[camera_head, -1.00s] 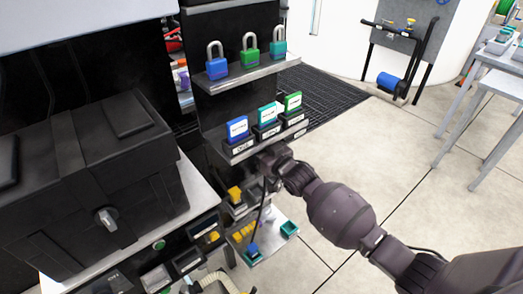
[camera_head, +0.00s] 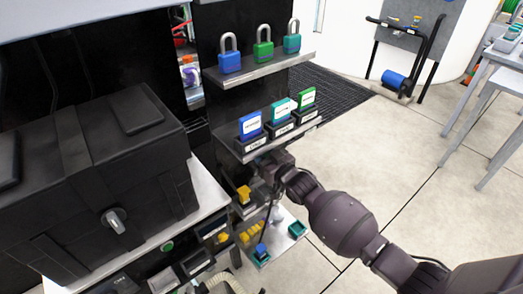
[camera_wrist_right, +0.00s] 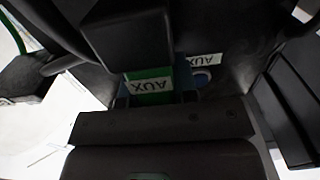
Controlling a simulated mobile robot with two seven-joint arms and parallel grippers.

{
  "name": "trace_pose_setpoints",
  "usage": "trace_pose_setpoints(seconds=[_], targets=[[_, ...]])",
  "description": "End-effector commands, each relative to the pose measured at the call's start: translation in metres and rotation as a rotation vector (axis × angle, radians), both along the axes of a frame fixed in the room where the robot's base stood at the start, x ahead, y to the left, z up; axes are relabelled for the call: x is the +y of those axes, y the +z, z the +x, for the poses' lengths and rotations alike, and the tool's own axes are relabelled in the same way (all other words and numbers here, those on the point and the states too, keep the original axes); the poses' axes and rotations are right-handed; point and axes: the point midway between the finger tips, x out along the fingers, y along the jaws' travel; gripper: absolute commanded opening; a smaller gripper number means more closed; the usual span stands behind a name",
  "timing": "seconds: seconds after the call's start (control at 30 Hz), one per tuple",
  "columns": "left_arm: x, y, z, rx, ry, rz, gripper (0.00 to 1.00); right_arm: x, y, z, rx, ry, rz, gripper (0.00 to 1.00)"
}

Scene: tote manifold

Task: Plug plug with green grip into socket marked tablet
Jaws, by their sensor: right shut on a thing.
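My right gripper (camera_head: 272,165) reaches in from the right under the middle shelf of the rack; its tips are hard to make out there. In the right wrist view my right gripper (camera_wrist_right: 158,100) is shut on a green-gripped plug (camera_wrist_right: 150,73), whose white label reads AUX upside down. A dark block hides part of the plug. I cannot make out a tablet marking. My left gripper is not in view.
Padlocks (camera_head: 263,49) stand on the top shelf and labelled cards (camera_head: 281,111) on the middle shelf, above my gripper. Yellow parts and small teal trays (camera_head: 297,229) lie below. A black case (camera_head: 95,185) stands on the left.

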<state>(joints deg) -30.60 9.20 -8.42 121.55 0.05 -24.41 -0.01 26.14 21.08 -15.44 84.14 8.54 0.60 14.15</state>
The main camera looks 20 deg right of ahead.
Motion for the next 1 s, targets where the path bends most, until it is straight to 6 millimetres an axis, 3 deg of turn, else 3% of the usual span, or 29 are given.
trace_pose_setpoints(seconds=[1.0], targets=[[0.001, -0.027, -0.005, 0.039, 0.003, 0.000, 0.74, 0.000, -0.060, 0.000, 0.003, 0.000, 0.000, 0.03]])
